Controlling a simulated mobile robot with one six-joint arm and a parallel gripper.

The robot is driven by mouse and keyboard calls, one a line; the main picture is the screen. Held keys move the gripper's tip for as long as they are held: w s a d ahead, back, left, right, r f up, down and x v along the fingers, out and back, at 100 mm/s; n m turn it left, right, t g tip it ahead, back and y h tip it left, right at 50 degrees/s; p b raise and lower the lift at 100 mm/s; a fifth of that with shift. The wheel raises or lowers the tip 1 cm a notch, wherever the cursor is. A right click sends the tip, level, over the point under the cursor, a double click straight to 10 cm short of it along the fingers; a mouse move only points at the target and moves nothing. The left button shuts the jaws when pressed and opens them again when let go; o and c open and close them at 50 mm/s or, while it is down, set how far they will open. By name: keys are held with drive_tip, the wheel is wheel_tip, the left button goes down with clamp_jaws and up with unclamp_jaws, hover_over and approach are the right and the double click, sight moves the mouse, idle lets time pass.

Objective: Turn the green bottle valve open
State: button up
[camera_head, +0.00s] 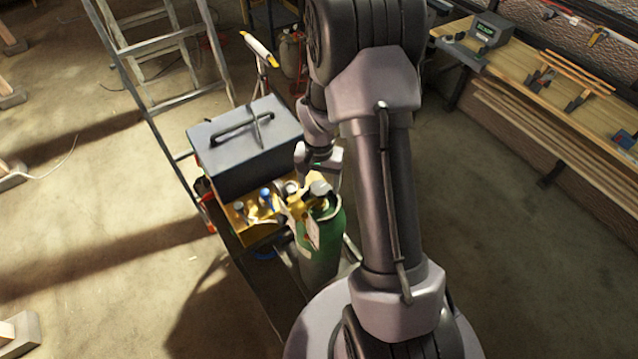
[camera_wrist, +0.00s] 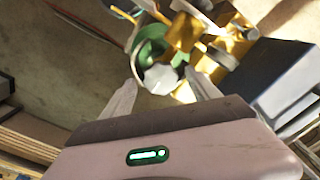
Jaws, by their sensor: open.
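The green bottle (camera_head: 318,250) stands upright in the head view, beside the yellow shelf and partly behind my arm. Its valve knob (camera_head: 320,188) is pale grey and sits at the top. In the wrist view the pale faceted knob (camera_wrist: 160,79) shows between my fingers, with the green bottle top (camera_wrist: 150,47) around and behind it. My gripper (camera_wrist: 162,74) is open, with one finger on each side of the knob. A gap shows on the left; I cannot tell whether the right finger touches.
A grey toolbox (camera_head: 245,150) stands close to the bottle, above a yellow shelf (camera_head: 240,208) with small items. A stepladder (camera_head: 155,75) stands at the left. A workbench (camera_head: 560,85) runs along the right. The floor between bench and arm is clear.

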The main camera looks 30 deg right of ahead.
drive_tip(key=shift+w+d+f, duration=0.15)
drive_tip(key=shift+f, duration=0.4)
drive_tip(key=c, duration=1.4)
drive_tip(key=shift+o, duration=0.2)
drive_tip(key=shift+n, duration=0.3)
drive_tip(key=n+b, duration=0.2)
drive_tip(key=n, duration=0.2)
drive_tip(key=shift+n, duration=0.3)
drive_tip(key=n, duration=0.6)
drive_tip(key=shift+b, duration=0.4)
drive_tip(key=n, duration=0.6)
drive_tip(key=shift+r+n, duration=0.1)
drive_tip(key=shift+n, duration=0.2)
drive_tip(key=n, duration=0.5)
drive_tip(key=shift+n+p, duration=0.4)
drive_tip(key=shift+n, duration=0.3)
